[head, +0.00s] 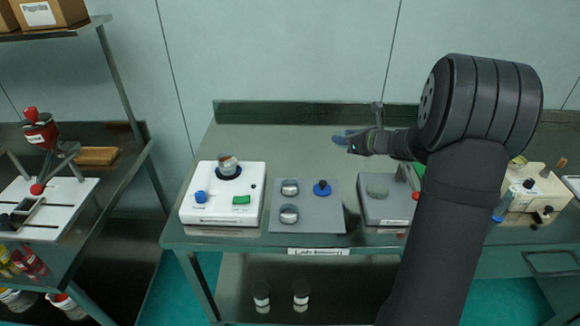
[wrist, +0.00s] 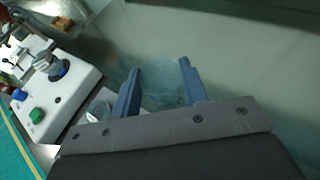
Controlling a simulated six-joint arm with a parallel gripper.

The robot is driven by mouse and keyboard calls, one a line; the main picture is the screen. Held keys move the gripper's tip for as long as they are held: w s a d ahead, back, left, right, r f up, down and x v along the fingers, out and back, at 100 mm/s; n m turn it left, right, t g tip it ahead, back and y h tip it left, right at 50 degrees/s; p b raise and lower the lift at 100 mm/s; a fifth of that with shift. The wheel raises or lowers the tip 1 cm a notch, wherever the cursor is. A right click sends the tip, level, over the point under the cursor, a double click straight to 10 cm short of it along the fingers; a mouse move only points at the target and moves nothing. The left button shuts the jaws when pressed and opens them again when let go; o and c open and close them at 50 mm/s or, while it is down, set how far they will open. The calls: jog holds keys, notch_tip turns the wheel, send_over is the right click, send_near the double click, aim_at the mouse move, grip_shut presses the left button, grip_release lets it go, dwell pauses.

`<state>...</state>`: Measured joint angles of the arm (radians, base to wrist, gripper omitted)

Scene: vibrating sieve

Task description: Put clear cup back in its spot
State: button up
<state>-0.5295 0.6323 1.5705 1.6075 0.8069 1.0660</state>
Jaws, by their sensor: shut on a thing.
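The clear cup (wrist: 162,98) shows in the wrist view between the two blue fingers of my gripper (wrist: 160,82). The fingers are shut on its sides. It is see-through, so its rim and contents are hard to make out. In the head view my gripper (head: 346,139) is above the back of the table, pointing left, and the cup is not clearly visible there. A grey board (head: 330,217) on the table, in front of and left of my gripper, holds two silver round pieces (head: 289,188) and a blue-knobbed piece (head: 322,187).
A white machine (head: 247,181) with a blue knob, green button and a round container (head: 228,164) stands left of the board. A grey device (head: 377,208) stands right of it. Two jars (head: 300,297) stand on the lower shelf. The table's back strip is largely clear.

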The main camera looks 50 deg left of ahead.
jog(key=s+a+f+n+g, duration=0.2)
jog(key=s+a, duration=0.3)
send_over(291, 167)
notch_tip(291, 167, down, 6)
jog(key=shift+d, duration=0.15)
jog(key=shift+f, duration=2.05)
jog(key=shift+f, duration=0.2)
jog(key=o, duration=1)
jog(key=shift+c, duration=0.2)
jog(key=shift+r, duration=0.1)
